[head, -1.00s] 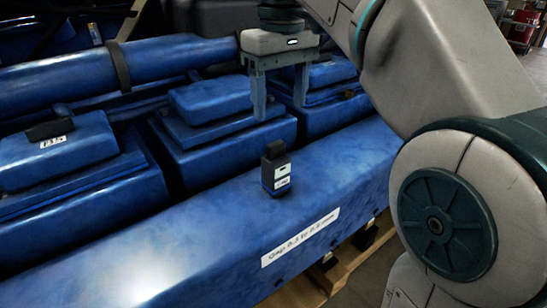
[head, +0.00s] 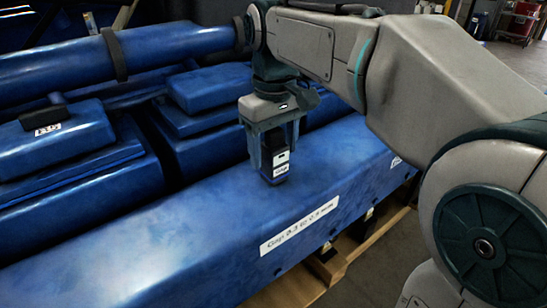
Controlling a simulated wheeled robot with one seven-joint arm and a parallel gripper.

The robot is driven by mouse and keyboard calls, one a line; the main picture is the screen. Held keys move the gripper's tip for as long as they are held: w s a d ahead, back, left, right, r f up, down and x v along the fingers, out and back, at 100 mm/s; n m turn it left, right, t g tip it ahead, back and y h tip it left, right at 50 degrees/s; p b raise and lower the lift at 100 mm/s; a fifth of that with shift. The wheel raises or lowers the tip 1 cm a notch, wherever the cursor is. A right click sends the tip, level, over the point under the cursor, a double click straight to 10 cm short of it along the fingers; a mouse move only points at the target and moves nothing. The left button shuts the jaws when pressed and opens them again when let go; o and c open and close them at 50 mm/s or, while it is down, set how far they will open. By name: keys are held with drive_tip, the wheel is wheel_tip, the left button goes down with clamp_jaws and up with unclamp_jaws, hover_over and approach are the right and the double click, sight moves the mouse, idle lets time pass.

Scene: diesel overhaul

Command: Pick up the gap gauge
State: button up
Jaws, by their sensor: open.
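The gap gauge (head: 275,170) is a small dark upright block with a white label on its face. It stands on the flat top of the long blue engine ledge (head: 200,235) in the head view. My gripper (head: 274,160) points straight down over it, with one finger on each side of the gauge. The jaws are open. The gauge's top is hidden behind the gripper, and I cannot tell whether a finger touches it.
A white gap label (head: 299,230) is on the ledge's front face. Blue covers (head: 55,145) stand behind the ledge, one with a small black piece (head: 43,117) on top. A blue pipe (head: 175,48) runs behind them. The ledge left of the gauge is clear.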

drive_tip(key=shift+f, duration=0.65)
drive_tip(key=c, duration=1.3)
drive_tip(key=shift+r, duration=0.2)
